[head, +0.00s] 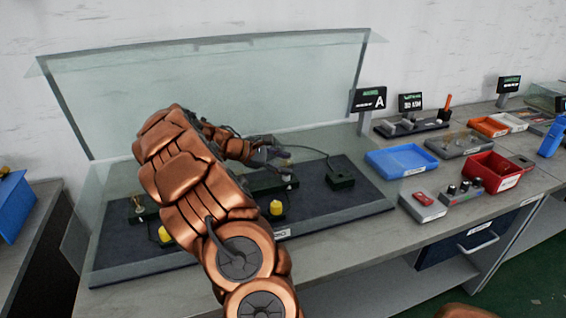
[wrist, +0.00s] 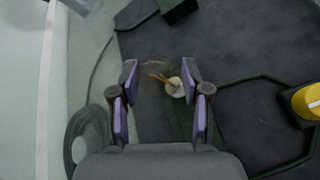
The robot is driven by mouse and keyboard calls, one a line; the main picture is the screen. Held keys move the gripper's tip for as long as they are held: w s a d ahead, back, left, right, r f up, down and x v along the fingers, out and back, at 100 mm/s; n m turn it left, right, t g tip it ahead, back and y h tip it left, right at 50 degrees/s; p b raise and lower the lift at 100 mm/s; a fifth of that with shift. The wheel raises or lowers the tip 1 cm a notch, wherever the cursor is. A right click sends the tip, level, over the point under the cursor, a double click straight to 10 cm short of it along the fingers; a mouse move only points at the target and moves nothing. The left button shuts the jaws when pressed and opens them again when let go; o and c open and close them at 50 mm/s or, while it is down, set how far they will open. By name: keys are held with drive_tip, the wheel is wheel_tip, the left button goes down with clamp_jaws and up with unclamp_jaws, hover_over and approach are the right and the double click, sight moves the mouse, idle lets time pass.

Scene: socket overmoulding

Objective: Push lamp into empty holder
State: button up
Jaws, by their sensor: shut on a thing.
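My gripper (wrist: 160,75) reaches over the dark mat with its two fingers on either side of a lamp. This lamp (wrist: 174,86) has a clear, faint bulb with orange-brown wires inside and a pale base. A dark green holder block (head: 262,186) lies under my gripper (head: 270,154) in the head view, and it shows below the lamp in the wrist view. I cannot tell whether the lamp's base is in the holder or above it. Another lamp (head: 137,203) stands upright on the left holder block (head: 150,213), partly hidden by my arm.
Yellow knobs (head: 276,208) sit along the mat's (head: 330,210) front. A black box (head: 340,178) with a cable stands right of my gripper. A clear screen (head: 220,85) rises behind. Blue (head: 400,162) and red (head: 495,172) bins stand farther right.

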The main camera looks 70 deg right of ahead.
drive_tip(key=shift+f, duration=0.55)
drive_tip(key=o, duration=1.2)
drive_tip(key=shift+c, duration=0.2)
drive_tip(key=v, duration=1.2)
drive_tip(key=shift+d, duration=0.1)
drive_tip(key=shift+r, duration=0.1)
